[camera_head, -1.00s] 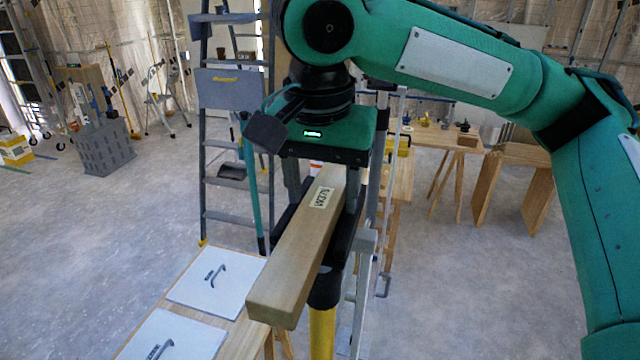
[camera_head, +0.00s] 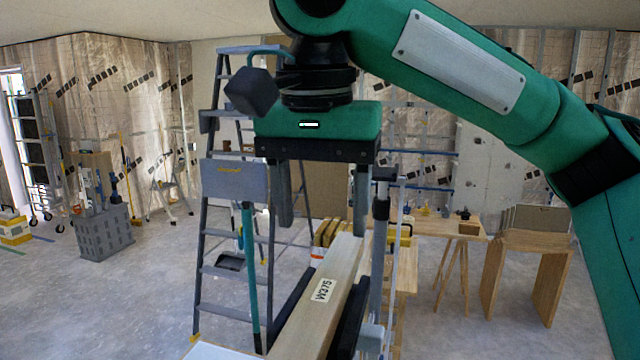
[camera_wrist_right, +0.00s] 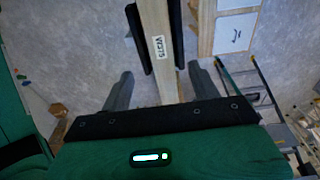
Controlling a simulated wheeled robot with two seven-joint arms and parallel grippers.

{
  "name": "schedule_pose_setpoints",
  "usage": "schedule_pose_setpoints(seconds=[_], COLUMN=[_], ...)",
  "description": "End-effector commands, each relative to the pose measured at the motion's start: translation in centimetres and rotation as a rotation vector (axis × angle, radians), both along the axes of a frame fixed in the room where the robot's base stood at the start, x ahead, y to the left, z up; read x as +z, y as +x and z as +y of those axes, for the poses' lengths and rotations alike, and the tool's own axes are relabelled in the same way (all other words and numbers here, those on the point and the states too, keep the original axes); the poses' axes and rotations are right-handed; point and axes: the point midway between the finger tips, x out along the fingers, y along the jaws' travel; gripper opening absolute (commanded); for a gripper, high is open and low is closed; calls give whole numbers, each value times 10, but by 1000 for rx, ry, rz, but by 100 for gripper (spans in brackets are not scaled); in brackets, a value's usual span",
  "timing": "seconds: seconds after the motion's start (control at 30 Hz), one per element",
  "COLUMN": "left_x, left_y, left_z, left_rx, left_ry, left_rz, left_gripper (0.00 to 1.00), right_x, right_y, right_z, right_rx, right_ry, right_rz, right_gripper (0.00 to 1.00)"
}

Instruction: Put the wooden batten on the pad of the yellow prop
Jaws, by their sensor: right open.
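The wooden batten (camera_head: 335,285), a pale beam with a W375 label, lies between two black side pieces (camera_head: 350,315) at the bottom of the head view. These are the sides of the prop's head; the pad beneath the batten is hidden and the yellow tube is out of frame now. The batten (camera_wrist_right: 161,60) also shows between the black sides (camera_wrist_right: 138,40) in the right wrist view. My right gripper (camera_head: 322,228) is open and empty above the batten, with one finger to each side, apart from it. My left gripper is not in view.
A grey stepladder (camera_head: 235,240) stands just left of the batten, with a teal pole (camera_head: 250,280) in front. A wooden workbench (camera_head: 440,225) and wooden trestle (camera_head: 530,250) stand behind right. A grey crate (camera_head: 103,232) is far left. Floor at left is open.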

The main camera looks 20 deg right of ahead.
Motion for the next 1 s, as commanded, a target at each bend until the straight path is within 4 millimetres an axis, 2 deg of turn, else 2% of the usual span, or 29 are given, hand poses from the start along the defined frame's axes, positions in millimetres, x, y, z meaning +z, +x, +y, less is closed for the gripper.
schedule_pose_setpoints(seconds=[0.2,0.4,1.0], left_x=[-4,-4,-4], left_y=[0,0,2], left_z=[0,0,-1], left_rx=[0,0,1], left_ry=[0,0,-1], left_rz=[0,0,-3], left_gripper=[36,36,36], right_x=[24,33,35], right_y=[-2,-3,-4], right_z=[2,2,2], right_rx=[-1,-1,0], right_ry=[1,1,2], right_rz=[-2,-2,-1], right_gripper=[62,62,62])
